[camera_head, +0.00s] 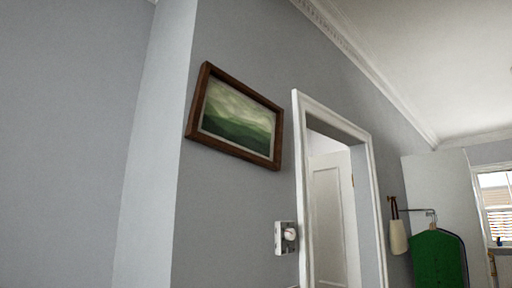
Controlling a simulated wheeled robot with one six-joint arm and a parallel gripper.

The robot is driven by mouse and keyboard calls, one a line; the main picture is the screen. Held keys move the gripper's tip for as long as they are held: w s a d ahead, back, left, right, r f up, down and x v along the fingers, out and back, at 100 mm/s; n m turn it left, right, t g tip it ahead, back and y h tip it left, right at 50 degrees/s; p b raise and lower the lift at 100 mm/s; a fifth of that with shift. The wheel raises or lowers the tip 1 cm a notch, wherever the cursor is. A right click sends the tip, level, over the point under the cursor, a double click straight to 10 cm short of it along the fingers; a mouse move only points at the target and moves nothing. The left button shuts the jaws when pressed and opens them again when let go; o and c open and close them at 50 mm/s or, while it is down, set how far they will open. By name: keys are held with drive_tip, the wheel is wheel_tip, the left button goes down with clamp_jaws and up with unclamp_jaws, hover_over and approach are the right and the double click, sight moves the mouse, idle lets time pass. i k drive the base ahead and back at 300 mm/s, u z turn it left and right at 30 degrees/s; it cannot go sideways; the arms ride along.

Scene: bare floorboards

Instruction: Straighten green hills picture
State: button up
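The green hills picture (237,116) hangs on the grey wall in a dark brown wooden frame. It shows green hills under a pale cloudy sky. Its frame looks tilted, with the right side lower than the left, though the slanted camera angle makes the exact tilt hard to judge. Nothing touches or covers it. My gripper is not in view.
A white door frame (297,150) with a white door (329,215) stands right of the picture. A small white wall box with a dial (286,238) is below it. A green garment (437,259) and a pale bag (398,236) hang farther right, near a window (496,203).

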sight(226, 115)
drive_tip(key=z, duration=1.35)
drive_tip(key=i, duration=1.2)
drive_tip(key=u, duration=1.25)
